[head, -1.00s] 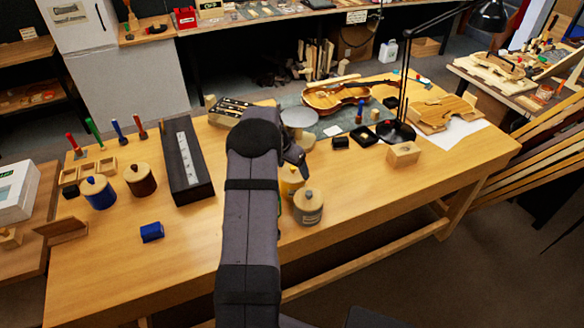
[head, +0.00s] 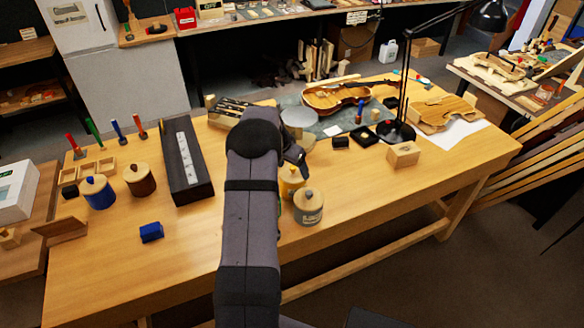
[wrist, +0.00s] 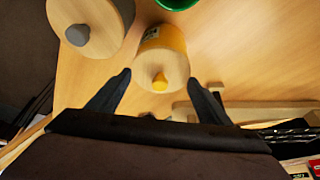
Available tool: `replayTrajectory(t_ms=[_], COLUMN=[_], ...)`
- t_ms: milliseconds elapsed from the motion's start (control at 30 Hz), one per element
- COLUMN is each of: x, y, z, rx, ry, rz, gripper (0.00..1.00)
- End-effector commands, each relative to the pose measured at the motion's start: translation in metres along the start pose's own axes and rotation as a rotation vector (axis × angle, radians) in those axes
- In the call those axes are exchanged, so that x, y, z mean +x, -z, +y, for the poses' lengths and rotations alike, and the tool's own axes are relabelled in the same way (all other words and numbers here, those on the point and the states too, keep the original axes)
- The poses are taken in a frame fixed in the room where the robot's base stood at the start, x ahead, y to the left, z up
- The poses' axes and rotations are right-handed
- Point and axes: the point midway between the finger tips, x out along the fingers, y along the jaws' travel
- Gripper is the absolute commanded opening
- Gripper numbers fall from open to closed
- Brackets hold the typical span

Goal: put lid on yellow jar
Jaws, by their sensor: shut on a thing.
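The yellow jar (wrist: 168,36) stands on the bench beneath my gripper; in the head view it shows (head: 287,190) just right of my arm, partly hidden. Its pale wooden lid (wrist: 160,65) with a yellow knob is over the jar's mouth, and I see no clear gap between them. My gripper (wrist: 160,77) has its two dark fingers on either side of the lid, shut on it. Finger contact is hard to make out in the wrist view. In the head view my arm hides most of the gripper.
A grey jar with a lid (head: 308,208) stands close beside the yellow jar. A green rim (wrist: 178,3) shows at the wrist view's top edge. A blue jar (head: 97,193), brown jar (head: 140,181) and blue block (head: 151,232) are left. The bench front left of my arm is mostly clear.

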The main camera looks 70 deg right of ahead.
Motion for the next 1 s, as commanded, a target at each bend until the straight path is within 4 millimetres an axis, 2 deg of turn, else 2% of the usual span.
replayTrajectory(t_ms=[200, 233, 300, 500, 567, 1000], x=[-0.0003, -0.0003, -0.0003, -0.0002, -0.0001, -0.0057], y=[0.0003, 0.0003, 0.0003, 0.0002, 0.0001, 0.0025], z=[-0.0001, -0.0002, -0.0001, -0.0001, 0.0000, 0.0000], rx=[0.000, 0.000, 0.000, 0.000, 0.000, 0.000], ry=[0.000, 0.001, 0.000, 0.000, 0.000, 0.000], rz=[0.001, 0.001, 0.001, 0.001, 0.000, 0.000], gripper=[0.51, 0.80, 0.94, 0.94, 1.00, 1.00])
